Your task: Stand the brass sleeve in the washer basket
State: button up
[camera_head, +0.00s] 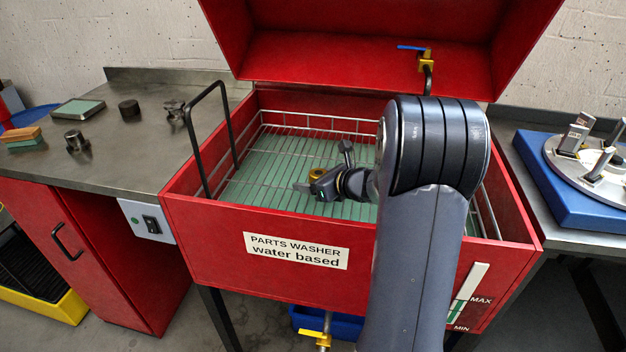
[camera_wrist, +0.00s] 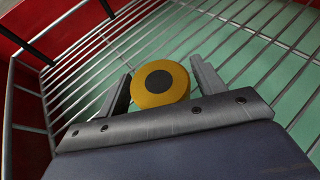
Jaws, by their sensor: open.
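The brass sleeve (camera_wrist: 160,84) is a short yellow ring with a dark bore. In the head view the sleeve (camera_head: 317,173) shows at the tip of my gripper (camera_head: 318,184), inside the washer basket (camera_head: 262,130). The basket is a wire grid with a raised rim; it also shows in the wrist view (camera_wrist: 60,72). Whether the sleeve touches the grid is hard to see.
The red parts washer (camera_head: 200,225) surrounds the basket, its lid (camera_head: 380,45) raised. A black handle (camera_head: 190,118) rises at the basket's left. A steel bench (camera_head: 120,165) with small parts stands left, a blue-based rotor fixture (camera_head: 560,195) right. My arm hides the basket's right part.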

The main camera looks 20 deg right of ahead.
jog(key=shift+r, duration=0.1)
jog(key=shift+r, duration=0.2)
jog(key=p+v, duration=0.1)
jog(key=v, duration=1.1)
jog(key=shift+f+p, duration=0.1)
jog(key=shift+p, duration=0.3)
jog(key=shift+w+a, duration=0.1)
jog(key=b+x, duration=0.1)
jog(key=x, duration=1)
jog(key=shift+w+a+f+b, duration=0.1)
jog(key=shift+w+f+b, duration=0.1)
jog(key=shift+b, duration=0.1)
jog(key=shift+w+f, duration=0.2)
jog(key=shift+f, duration=0.1)
jog(key=shift+r+p, duration=0.35)
jog(key=shift+r, duration=0.9)
jog(key=shift+s+f, duration=0.1)
